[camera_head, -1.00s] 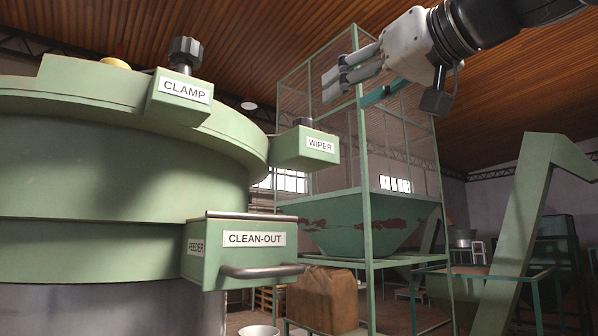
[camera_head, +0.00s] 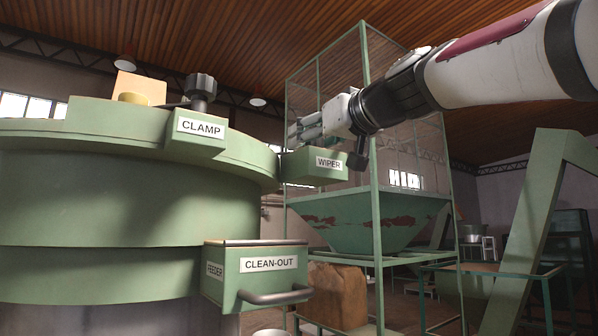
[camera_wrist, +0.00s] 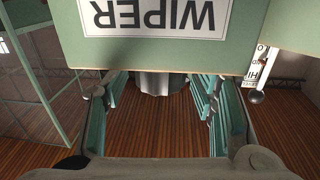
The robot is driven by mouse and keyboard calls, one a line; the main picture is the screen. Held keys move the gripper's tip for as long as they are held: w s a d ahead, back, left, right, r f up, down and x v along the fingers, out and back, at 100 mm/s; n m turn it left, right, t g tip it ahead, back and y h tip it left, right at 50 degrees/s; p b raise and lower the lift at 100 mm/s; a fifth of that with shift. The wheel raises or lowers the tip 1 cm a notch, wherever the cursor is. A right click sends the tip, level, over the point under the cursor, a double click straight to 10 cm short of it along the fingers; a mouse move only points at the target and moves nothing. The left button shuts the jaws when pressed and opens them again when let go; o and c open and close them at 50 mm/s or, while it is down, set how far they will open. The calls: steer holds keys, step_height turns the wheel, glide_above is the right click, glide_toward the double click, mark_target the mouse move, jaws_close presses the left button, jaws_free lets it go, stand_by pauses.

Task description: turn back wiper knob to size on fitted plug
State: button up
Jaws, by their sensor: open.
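The green WIPER box (camera_head: 316,166) sticks out from the right rim of the big round green machine (camera_head: 110,190). My gripper (camera_head: 298,130) is just above this box, fingers pointing left. The wiper knob is hidden behind my gripper in the head view. In the wrist view the WIPER box (camera_wrist: 165,50) appears upside down, and the grey wiper knob (camera_wrist: 161,83) shows at its edge. The knob lies between the open, teal-padded fingers (camera_wrist: 160,100), with gaps on both sides. I cannot identify the fitted plug or read the knob's setting.
The CLAMP box (camera_head: 198,140) with its dark knob (camera_head: 200,88) and a yellow round part (camera_head: 133,98) are left of my gripper. The CLEAN-OUT drawer (camera_head: 262,276) is below. A mesh-sided hopper frame (camera_head: 376,200) stands behind. A small marked scale (camera_wrist: 257,70) shows in the wrist view.

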jaws_close()
steer(key=shift+w+f+n+g+y+b, duration=0.2)
steer(key=shift+n+g+y+b, duration=0.25)
steer(key=shift+b, duration=0.7)
steer(key=shift+n+g+y+b, duration=0.3)
steer(key=shift+y+b, duration=0.25)
steer(key=shift+b, duration=0.45)
steer(key=shift+n+g+y+b, duration=0.45)
steer(key=shift+n+y+b, duration=0.15)
steer(key=shift+b, duration=0.2)
steer(key=shift+r+n+g+y+b, duration=0.1)
steer(key=shift+n+g+y+b, duration=0.2)
steer(key=shift+n+g+y, duration=0.75)
steer(key=shift+s+r+n+g+y+p, duration=0.15)
steer(key=shift+n+g+y+p, duration=0.4)
steer(key=shift+n+g+y, duration=0.75)
steer(key=shift+g+h, duration=0.25)
steer(key=shift+g, duration=0.2)
